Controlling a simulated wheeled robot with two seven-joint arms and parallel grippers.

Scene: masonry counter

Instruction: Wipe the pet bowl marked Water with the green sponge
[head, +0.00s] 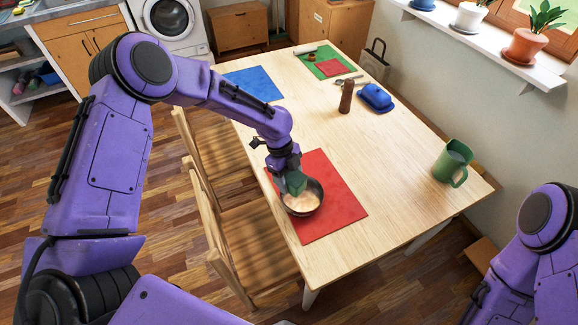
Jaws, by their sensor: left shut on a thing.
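A bowl (304,203) with a dark rim and a pale inside stands on the red mat (335,190) near the table's left edge. No lettering on it can be read from here. My left gripper (292,178) points down over the bowl's upper left side and is shut on a green sponge (296,185). The sponge is at the bowl's rim or just inside it; I cannot tell whether it touches. My gripper and the sponge hide part of the far rim. My right arm shows at the right edge, with its gripper out of view.
On the wooden table (290,115) are a blue mat (254,84), a green mat (322,62), a brown shaker-like object (346,97), a blue covered dish (376,97) and a green jug (452,163). Wooden chairs (245,237) stand along the left edge. The table's middle is clear.

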